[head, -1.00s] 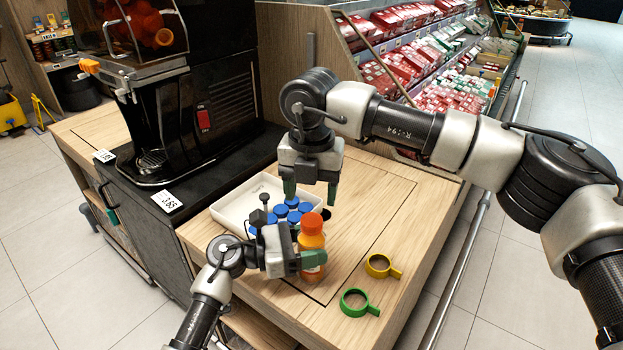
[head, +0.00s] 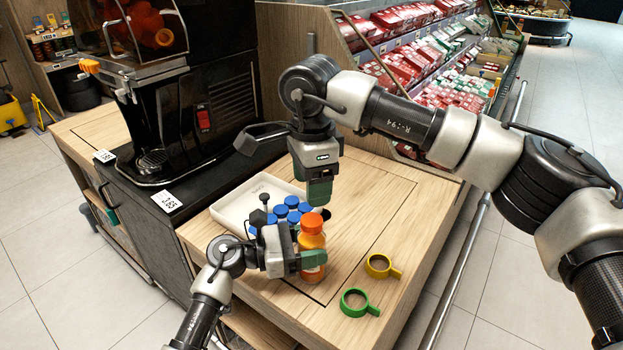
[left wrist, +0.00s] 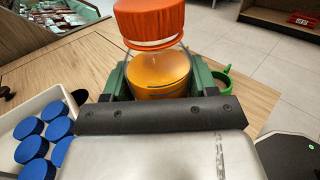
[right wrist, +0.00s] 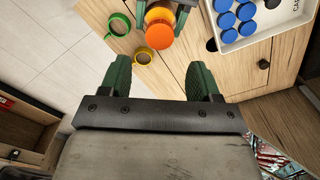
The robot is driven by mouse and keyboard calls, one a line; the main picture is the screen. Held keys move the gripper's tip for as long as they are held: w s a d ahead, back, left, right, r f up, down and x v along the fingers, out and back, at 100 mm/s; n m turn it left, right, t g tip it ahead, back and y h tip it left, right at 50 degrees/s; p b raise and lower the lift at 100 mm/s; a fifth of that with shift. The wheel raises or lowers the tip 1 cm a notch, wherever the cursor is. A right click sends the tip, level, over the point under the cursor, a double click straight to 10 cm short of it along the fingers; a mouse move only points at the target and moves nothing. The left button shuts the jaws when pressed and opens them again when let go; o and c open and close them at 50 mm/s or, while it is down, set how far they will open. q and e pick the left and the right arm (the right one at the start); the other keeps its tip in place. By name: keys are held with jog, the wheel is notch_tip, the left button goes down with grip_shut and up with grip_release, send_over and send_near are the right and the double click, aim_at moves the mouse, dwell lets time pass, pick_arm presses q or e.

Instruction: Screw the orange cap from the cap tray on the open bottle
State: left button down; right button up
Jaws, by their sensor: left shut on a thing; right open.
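The bottle of orange juice (head: 311,243) stands upright near the table's front edge, with the orange cap (head: 312,222) on its top. In the left wrist view the cap (left wrist: 150,22) sits above the bottle's shoulder (left wrist: 158,75); I cannot tell how tight it is. My left gripper (head: 306,262) is shut around the bottle's body. My right gripper (head: 319,195) is open and empty above and behind the bottle, pointing down. The right wrist view shows the cap (right wrist: 159,36) beyond its open fingers (right wrist: 160,78). The white cap tray (head: 237,207) holds several blue caps (head: 292,202).
A green ring with a handle (head: 357,303) and a yellow one (head: 381,266) lie on the table right of the bottle. The black juicer (head: 185,115) stands at the left.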

aim_at(312, 220)
jog(key=shift+r+n, duration=0.1)
jog(key=shift+n, duration=1.2)
jog(key=shift+f, duration=4.05)
